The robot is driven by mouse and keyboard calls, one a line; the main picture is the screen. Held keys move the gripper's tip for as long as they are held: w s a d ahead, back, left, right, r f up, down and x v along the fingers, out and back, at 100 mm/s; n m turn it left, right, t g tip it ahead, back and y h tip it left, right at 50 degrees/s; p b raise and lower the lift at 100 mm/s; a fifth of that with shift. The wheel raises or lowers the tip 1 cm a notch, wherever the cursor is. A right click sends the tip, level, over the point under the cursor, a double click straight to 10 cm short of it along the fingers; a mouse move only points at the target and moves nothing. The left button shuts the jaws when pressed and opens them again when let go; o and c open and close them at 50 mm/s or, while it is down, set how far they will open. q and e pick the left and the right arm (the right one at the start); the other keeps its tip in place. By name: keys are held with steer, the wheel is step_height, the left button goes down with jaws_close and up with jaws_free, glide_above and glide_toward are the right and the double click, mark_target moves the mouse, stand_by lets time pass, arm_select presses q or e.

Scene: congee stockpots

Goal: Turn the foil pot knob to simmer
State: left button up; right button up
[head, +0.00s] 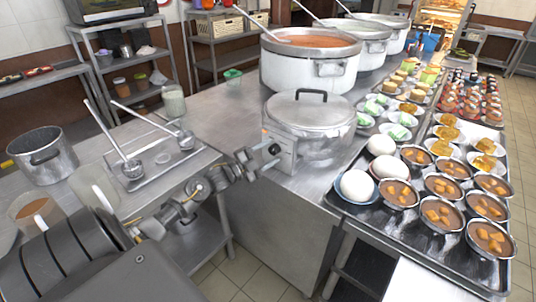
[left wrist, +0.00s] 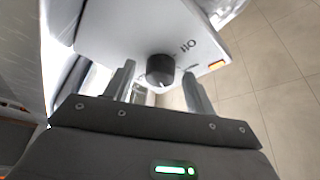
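The foil pot (head: 318,130) is a silvery, lidded pot with a dark top handle, standing on the steel counter's near edge. Its control box (head: 281,158) carries a dark round knob (head: 274,149) on the side facing my left arm. The knob shows large in the left wrist view (left wrist: 160,70), with a pale mark on its rim, part of a printed label beside it and an orange light to its right. My left gripper (head: 248,163) is at the box. Its open fingers (left wrist: 159,78) stand on either side of the knob, with gaps visible; exact depth is unclear. My right gripper is out of view.
Large stockpots (head: 310,62) stand behind the foil pot. A tray of bowls (head: 440,212) and eggs lies to the right. A ladle tray (head: 165,155), a steel pot (head: 42,154) and a glass jar (head: 173,101) are on the left. Open floor shows between the counters.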

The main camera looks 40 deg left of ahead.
arm_select(q)
steer(key=shift+s+a+f, duration=0.15)
steer(key=shift+s, duration=0.2)
steer(key=b+v, duration=0.1)
steer(key=v, duration=0.9)
steer(key=shift+b, duration=0.35)
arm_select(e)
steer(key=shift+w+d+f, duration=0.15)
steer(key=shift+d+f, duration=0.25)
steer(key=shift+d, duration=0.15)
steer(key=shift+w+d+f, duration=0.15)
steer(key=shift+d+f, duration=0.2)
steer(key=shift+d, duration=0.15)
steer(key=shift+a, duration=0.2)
